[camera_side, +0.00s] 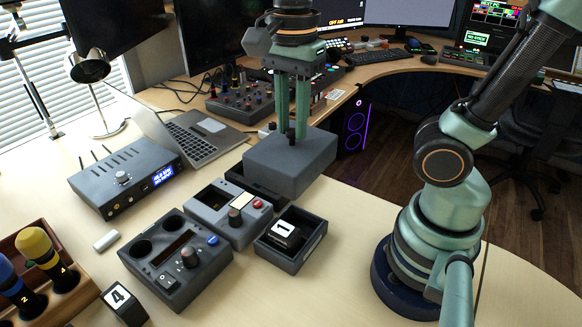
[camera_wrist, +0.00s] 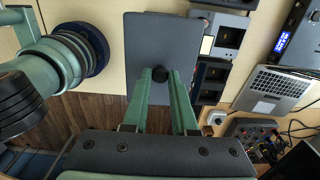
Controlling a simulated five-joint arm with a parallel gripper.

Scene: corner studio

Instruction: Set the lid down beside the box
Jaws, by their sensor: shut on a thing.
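The lid (camera_side: 290,164) is a dark grey rectangular slab with a small black knob on top. My gripper (camera_side: 292,132) is shut on the knob and holds the lid roughly level, apparently above the table. In the wrist view, the lid (camera_wrist: 150,42) lies beyond my fingertips (camera_wrist: 174,76), which close around the knob. The open dark grey box (camera_side: 309,254) stands on the table in front of the lid in the side view, with a cube marked 1 (camera_side: 287,231) inside. Another dark tray-like part (camera_side: 238,178) behind it is partly hidden by the lid.
Control panels (camera_side: 178,262) (camera_side: 222,208) stand left of the box. A blue-screened unit (camera_side: 125,180), a laptop (camera_side: 195,140), a cube marked 4 (camera_side: 118,298) and a wooden rack (camera_side: 70,290) are farther left. Bare table (camera_side: 345,215) lies between the box and my base.

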